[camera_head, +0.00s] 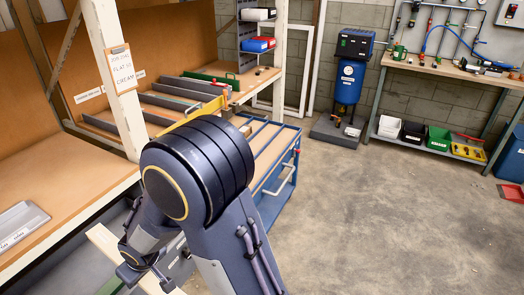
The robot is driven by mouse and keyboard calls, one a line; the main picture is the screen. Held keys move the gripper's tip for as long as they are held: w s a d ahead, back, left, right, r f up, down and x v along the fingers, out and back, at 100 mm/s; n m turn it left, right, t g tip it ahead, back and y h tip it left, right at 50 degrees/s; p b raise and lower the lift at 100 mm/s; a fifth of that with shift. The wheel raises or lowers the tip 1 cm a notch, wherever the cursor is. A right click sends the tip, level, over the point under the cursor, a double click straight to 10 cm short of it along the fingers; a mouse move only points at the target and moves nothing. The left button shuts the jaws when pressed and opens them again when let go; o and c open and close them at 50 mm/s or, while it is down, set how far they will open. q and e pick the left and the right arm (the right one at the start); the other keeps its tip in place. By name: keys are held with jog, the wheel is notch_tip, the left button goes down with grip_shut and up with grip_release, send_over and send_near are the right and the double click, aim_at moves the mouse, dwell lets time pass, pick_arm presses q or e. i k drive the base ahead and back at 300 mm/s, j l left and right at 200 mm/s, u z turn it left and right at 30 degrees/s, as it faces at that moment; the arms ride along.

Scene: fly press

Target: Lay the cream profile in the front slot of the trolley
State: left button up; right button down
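A pale cream strip (104,240) slants across the lower left, partly hidden by my arm. It may be the cream profile; I cannot tell what it rests on. My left gripper (138,272) is low over this strip, below the big dark arm joint. The blue-framed trolley (291,172) stands behind my arm, with blue rails over a wood-coloured deck. My arm hides its near part, and I cannot make out the front slot. My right gripper is not in view.
A wooden rack (72,205) with a white post (108,60) and a handwritten sign (120,70) stands left. Long grey profiles (185,88) lie on its shelf. A blue machine (350,75) and a workbench (440,70) are behind.

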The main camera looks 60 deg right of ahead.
aim_at(267, 158)
jog(key=l, duration=1.65)
jog(key=i+l, duration=0.15)
jog(key=l, duration=1.5)
